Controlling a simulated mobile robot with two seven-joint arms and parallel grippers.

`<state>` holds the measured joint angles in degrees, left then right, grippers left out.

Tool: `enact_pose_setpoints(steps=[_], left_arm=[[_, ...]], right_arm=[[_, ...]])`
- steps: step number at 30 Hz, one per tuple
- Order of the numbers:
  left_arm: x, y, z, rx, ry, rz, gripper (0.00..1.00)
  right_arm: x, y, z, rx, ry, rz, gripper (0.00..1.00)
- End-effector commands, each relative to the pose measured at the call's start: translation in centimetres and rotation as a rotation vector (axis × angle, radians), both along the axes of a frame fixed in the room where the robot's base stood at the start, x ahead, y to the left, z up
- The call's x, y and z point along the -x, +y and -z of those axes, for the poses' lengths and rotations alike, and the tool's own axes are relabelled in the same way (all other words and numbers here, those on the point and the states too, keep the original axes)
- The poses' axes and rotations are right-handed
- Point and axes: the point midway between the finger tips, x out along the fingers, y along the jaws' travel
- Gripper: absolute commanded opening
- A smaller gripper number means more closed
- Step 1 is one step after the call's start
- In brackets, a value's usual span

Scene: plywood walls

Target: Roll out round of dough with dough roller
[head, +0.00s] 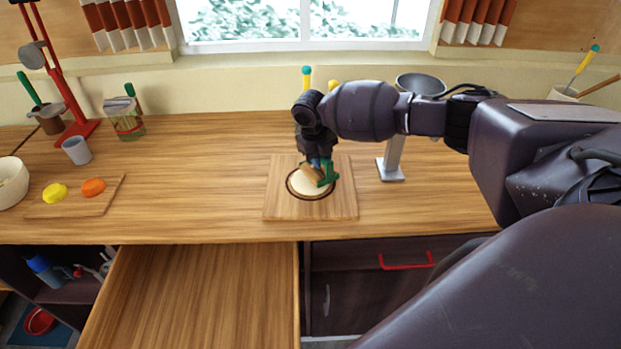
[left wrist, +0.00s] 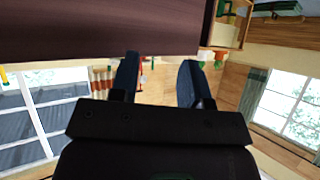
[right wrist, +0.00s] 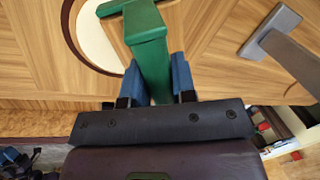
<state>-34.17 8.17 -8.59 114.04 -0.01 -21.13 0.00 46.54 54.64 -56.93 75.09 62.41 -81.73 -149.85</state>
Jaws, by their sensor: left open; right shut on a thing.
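The round of dough (head: 297,182) lies pale and flat inside a dark ring on a wooden board (head: 283,208) on the counter. My right gripper (head: 318,164) is over the board, shut on the green handle of the dough roller (head: 327,176). The roller's light wooden part is over the dough; I cannot tell whether it touches. In the right wrist view the green handle (right wrist: 148,50) sits between the blue fingertips, with part of the dough (right wrist: 95,35) behind it. My left gripper (left wrist: 158,85) is open and empty in the left wrist view, away from the board.
A grey metal stand (head: 392,160) is right of the board. At left, a small board (head: 75,205) holds yellow and orange pieces, near a grey cup (head: 76,150) and white bowl (head: 10,182). An open drawer (head: 195,300) juts out below the counter.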

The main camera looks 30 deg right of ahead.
Motion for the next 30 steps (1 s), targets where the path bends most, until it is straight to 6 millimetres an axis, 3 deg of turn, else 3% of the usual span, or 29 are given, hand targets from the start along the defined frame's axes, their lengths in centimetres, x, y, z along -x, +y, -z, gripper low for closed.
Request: enact_pose_setpoints(steps=[30], left_arm=[[0.5,0.1,0.3,-0.001,0.010,-0.003,0.43]], right_arm=[[-0.1,5.3,0.3,-0.001,0.000,-0.001,0.06]])
